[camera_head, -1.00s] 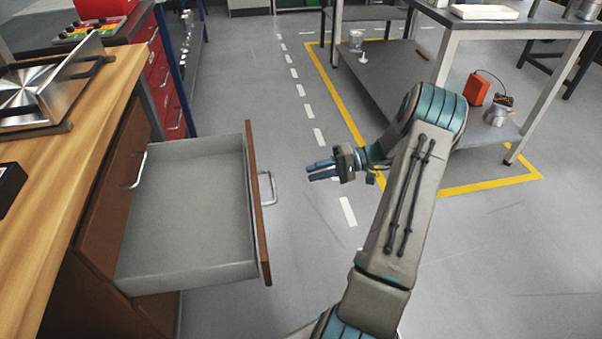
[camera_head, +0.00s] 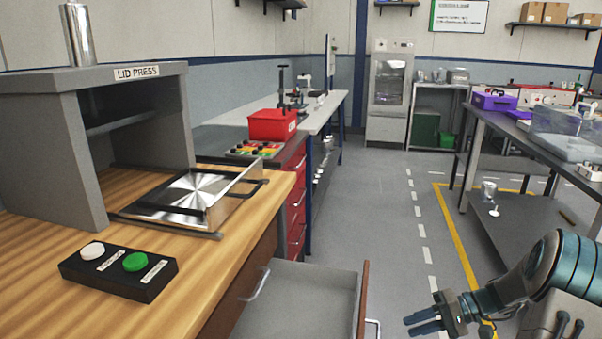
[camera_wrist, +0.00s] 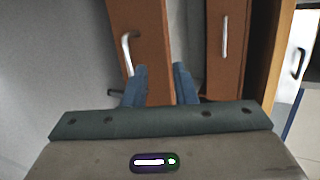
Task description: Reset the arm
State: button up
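My gripper (camera_head: 424,322) is at the lower right of the head view, just right of the open drawer (camera_head: 300,306). Its two blue fingers point left and stand apart with nothing between them. In the wrist view the fingers (camera_wrist: 160,82) also show apart and empty, with the brown drawer front (camera_wrist: 143,45) and its handle beyond them. The drawer is pulled out of the wooden workbench (camera_head: 228,262) and the visible part of its inside is bare. My arm is bent, its elbow at the right edge.
The lid press (camera_head: 135,80) stands on the bench with a metal tray (camera_head: 190,197) in front and a button box (camera_head: 118,270) nearer. A red bin (camera_head: 272,124) is behind. A dark table (camera_head: 520,135) stands at right. The aisle floor (camera_head: 385,200) is clear.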

jog(key=s+a+r+h+p, duration=0.4)
jog(key=s+r+p, duration=0.2)
jog(key=r, duration=0.6)
jog(key=s+a+r+n+t+h+p, duration=0.1)
jog(key=s+a+r+h+p, duration=0.3)
jog(key=s+r+p, duration=0.3)
jog(key=s+a+r+n+h+p, duration=0.1)
jog(key=s+a+r+h+p, duration=0.3)
jog(key=r+p, duration=0.5)
notch_tip(320, 180, up, 9)
jog(key=shift+s+a+f+t+h+p, duration=0.2)
jog(key=shift+s+a+t+h+p, duration=0.15)
jog(key=shift+s+a, duration=0.85)
